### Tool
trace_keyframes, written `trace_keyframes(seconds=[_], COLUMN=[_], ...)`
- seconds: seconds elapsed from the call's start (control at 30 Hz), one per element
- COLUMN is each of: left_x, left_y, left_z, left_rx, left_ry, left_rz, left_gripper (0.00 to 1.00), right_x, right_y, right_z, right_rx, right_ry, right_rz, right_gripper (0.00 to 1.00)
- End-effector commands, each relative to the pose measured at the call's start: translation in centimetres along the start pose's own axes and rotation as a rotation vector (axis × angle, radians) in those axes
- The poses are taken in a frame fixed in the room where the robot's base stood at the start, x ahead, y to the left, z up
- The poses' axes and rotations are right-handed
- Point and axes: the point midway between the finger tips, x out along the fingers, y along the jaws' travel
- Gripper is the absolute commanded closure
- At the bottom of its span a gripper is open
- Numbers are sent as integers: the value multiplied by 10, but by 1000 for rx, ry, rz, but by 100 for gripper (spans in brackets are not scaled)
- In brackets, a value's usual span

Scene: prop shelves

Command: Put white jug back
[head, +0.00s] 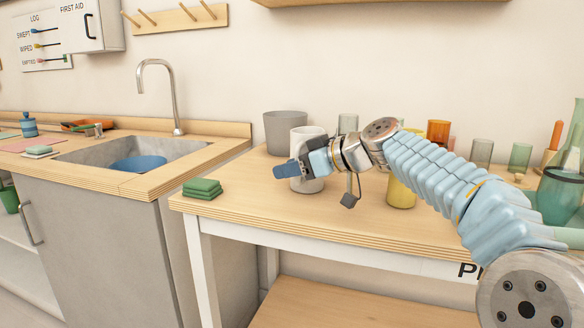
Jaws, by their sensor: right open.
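A white jug (309,186) stands upright on the wooden table (330,220), near its left part. My right gripper (287,165) is open and lies across the front of the jug in this view, hiding its middle. The jug's rim and base show above and below the gripper. I cannot tell whether the fingers touch the jug or are around it. My left gripper is not in view.
A grey bin (285,128) stands behind the jug, and a yellow cup (400,194) stands to its right. Several glasses line the back. Folded green cloths (202,187) lie at the left corner. The sink (185,151) is further left. The table's front strip is clear.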

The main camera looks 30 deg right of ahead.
Motion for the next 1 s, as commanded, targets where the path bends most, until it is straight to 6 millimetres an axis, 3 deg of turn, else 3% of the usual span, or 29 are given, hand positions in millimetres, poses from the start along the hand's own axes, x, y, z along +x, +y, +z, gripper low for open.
trace_keyframes(seconds=[0.5, 0.7, 1.0], left_x=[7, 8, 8], left_y=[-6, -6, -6], left_z=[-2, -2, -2], left_rx=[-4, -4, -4], left_ry=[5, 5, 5], left_rz=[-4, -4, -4], left_gripper=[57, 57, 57], right_x=[-106, -120, -120], right_y=[0, 0, 0], right_z=[0, 0, 0], right_rx=[-1, 0, 0], right_ry=[2, 1, 1], right_rz=[3, 2, 1], right_gripper=[57, 57, 57])
